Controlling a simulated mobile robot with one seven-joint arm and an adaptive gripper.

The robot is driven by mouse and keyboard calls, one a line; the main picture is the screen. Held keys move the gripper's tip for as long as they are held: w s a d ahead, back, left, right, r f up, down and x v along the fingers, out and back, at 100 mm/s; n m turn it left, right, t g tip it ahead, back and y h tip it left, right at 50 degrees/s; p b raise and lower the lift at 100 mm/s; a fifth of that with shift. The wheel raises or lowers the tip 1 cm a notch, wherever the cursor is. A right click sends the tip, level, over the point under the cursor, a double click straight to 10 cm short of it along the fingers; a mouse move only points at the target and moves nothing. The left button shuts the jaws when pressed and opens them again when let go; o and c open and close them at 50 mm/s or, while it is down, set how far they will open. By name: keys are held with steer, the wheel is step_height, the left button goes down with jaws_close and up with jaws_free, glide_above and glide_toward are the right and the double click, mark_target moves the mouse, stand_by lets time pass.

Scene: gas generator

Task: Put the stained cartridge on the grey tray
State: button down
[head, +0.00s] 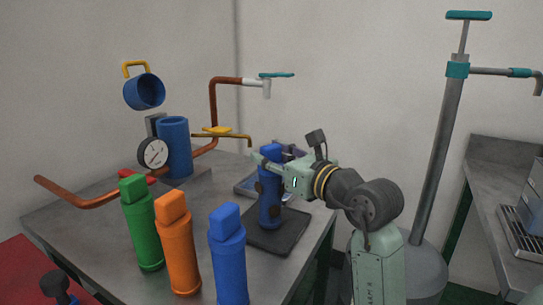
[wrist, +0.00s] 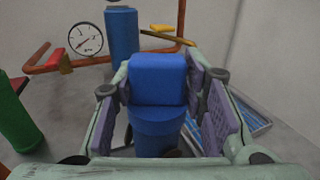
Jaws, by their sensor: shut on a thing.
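The stained cartridge (head: 269,207) is blue with dark brown blotches and stands upright. My gripper (head: 268,162) is shut on its top block, coming from the right. In the wrist view the cartridge's blue top (wrist: 158,80) sits between the two finger pads of my gripper (wrist: 160,90). Its lower end overlaps a dark square pad (head: 288,238); I cannot tell whether it touches it.
Green (head: 143,228), orange (head: 178,250) and blue (head: 229,262) cartridges stand at the table front, left of the pad. Behind are a gauge (head: 153,153), a blue cylinder (head: 174,148) and copper pipes (head: 213,105).

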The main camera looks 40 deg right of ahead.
steer(key=shift+f, duration=0.25)
steer(key=c, duration=1)
jaws_free()
steer(key=shift+r, duration=0.1)
steer(key=shift+r, duration=0.2)
steer(key=shift+s+f, duration=0.1)
steer(key=shift+s, duration=0.3)
steer(key=s+b, duration=0.1)
steer(key=s, duration=1)
steer(key=shift+s+b, duration=0.15)
steer(key=shift+b, duration=0.2)
